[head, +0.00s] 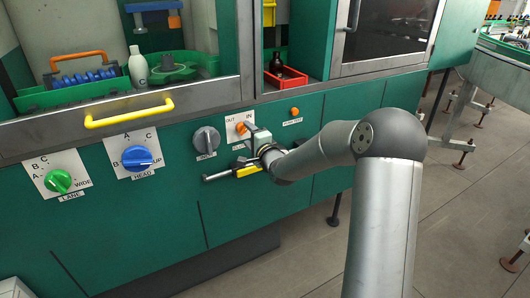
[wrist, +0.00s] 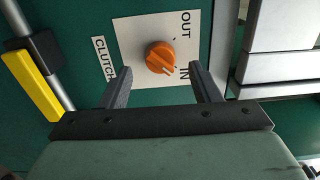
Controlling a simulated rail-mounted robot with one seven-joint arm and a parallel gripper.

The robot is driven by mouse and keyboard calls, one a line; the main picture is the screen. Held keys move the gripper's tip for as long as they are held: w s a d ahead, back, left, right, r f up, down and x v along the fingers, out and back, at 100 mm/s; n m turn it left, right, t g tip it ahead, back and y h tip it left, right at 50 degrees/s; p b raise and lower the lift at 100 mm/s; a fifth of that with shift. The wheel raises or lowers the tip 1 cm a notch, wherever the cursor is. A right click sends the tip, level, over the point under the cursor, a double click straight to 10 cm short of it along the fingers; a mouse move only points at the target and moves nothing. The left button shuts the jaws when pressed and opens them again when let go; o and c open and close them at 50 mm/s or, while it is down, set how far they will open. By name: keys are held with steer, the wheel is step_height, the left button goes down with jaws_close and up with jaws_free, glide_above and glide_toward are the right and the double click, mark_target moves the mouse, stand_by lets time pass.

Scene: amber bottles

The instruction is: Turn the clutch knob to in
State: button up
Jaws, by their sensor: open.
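The clutch knob (wrist: 160,57) is orange and sits on a white plate (wrist: 135,32) marked OUT and IN, beside a CLUTCH label (wrist: 104,59). In the wrist view its pale pointer mark is turned toward the lower right, near the IN word. My gripper (wrist: 160,80) is open, with one dark finger on each side below the knob in the wrist view. No contact with the knob shows. In the head view the fingers are too small to tell apart.
A green LANE knob (head: 58,181), a blue HEAD knob (head: 137,158) and a grey knob (head: 206,141) are to the left on the green panel. An orange button (head: 294,111) is to the right. A yellow handle (head: 129,112) juts out above.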

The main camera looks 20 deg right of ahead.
steer(key=v, duration=1.4)
steer(key=s+a+r+n+g+h+p, duration=0.1)
steer(key=s+n+g+p, duration=0.3)
steer(key=s, duration=0.7)
steer(key=s+a+r+n+g+h+p, duration=0.1)
steer(key=s+a+r+n+g+p, duration=0.1)
steer(key=s+n+g, duration=0.4)
steer(key=s+a+r+n+g+h+p, duration=0.2)
steer(key=s+n+g+p, duration=0.3)
steer(key=s, duration=1.1)
steer(key=shift+a+r+n+g+p, duration=0.15)
steer(key=shift+r+n+g+p, duration=0.25)
steer(key=shift+r+g+p, duration=0.5)
